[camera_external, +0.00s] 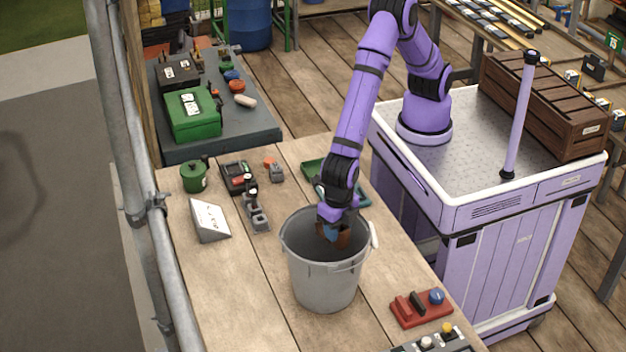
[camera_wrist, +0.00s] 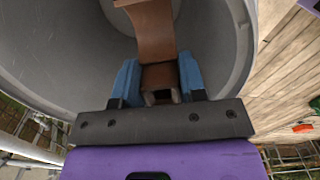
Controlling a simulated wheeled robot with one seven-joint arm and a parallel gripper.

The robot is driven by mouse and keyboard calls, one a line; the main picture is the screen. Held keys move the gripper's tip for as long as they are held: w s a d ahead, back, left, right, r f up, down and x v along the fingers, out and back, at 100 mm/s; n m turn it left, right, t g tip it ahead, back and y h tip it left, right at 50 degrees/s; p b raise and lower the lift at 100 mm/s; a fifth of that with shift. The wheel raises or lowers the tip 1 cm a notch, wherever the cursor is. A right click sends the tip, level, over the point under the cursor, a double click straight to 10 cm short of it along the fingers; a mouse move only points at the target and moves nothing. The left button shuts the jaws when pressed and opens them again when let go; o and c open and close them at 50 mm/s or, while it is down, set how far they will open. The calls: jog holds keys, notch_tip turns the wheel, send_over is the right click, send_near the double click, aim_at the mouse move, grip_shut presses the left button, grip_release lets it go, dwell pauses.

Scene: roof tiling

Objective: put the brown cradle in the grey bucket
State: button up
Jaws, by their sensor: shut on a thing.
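The grey bucket (camera_external: 325,278) stands upright on the wooden table. My gripper (camera_external: 333,232) points down into its mouth, with the fingertips at about rim level or just below. In the wrist view my gripper (camera_wrist: 158,85) has its blue fingers shut on the brown cradle (camera_wrist: 153,30), a curved brown piece. The cradle (camera_external: 343,238) shows as a small brown patch inside the bucket's mouth in the external view. The bucket's inner wall (camera_wrist: 60,60) surrounds it in the wrist view. I cannot tell whether the cradle touches the bucket; part of it is hidden by the fingers.
A green tray (camera_external: 317,170) lies behind the bucket. A green pot (camera_external: 194,177), a white wedge-shaped box (camera_external: 210,221) and a grey holder (camera_external: 257,214) stand to the left. A red holder with a blue knob (camera_external: 421,307) is at the front right. The table left of the bucket's front is clear.

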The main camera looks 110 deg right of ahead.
jog(key=shift+f, duration=2.25)
jog(key=shift+s+f, duration=0.1)
jog(key=shift+f, duration=0.5)
jog(key=o, duration=1)
jog(key=shift+s+f, duration=0.1)
jog(key=shift+f, duration=0.05)
jog(key=shift+c, duration=0.2)
jog(key=r, duration=1.3)
jog(key=shift+w+r, duration=0.2)
jog(key=shift+r, duration=0.05)
